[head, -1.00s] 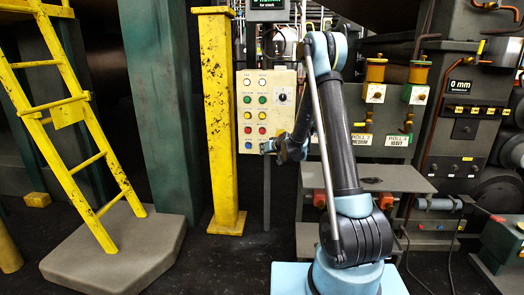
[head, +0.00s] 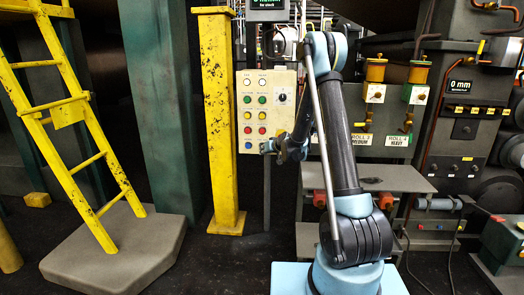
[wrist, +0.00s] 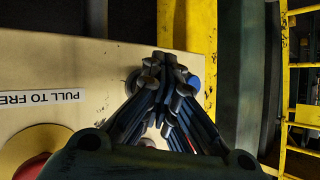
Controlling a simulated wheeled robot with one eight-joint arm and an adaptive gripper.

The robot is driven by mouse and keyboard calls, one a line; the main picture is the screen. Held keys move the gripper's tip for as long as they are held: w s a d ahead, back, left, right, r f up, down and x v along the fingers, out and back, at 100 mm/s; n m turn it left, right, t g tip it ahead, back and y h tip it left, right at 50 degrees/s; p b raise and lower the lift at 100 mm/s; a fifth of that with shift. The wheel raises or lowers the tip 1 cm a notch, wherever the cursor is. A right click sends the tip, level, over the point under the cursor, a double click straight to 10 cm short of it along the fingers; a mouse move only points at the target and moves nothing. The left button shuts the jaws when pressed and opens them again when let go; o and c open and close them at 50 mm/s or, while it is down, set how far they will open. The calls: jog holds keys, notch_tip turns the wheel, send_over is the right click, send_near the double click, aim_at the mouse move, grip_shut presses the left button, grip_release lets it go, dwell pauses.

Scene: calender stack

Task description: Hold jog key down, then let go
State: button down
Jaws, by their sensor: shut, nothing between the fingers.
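The control panel (head: 281,82) is a cream box with two columns of coloured keys and a black selector knob. Its labels are too small to read, so I cannot tell which key is the jog key. A blue key (head: 248,145) is at the lower left of the panel. My gripper (head: 266,147) is at the panel's lower edge, just right of the blue key. In the wrist view my gripper (wrist: 172,62) is shut and empty, its fingertips over the panel face. Blue (wrist: 193,82) shows beside the fingertips. The fingers hide what is under them; contact cannot be told.
A yellow post (head: 218,120) stands left of the panel, with a yellow ladder (head: 85,130) farther left. In the wrist view a red knob on a yellow disc (wrist: 35,145) sits near a "PULL TO FRE..." label. A grey shelf (head: 375,184) is right of my arm.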

jog(key=shift+s, duration=0.1)
dwell(0.3)
jog(key=shift+s, duration=0.85)
jog(key=s, duration=0.5)
jog(key=shift+a, duration=0.1)
jog(key=shift+r, duration=0.1)
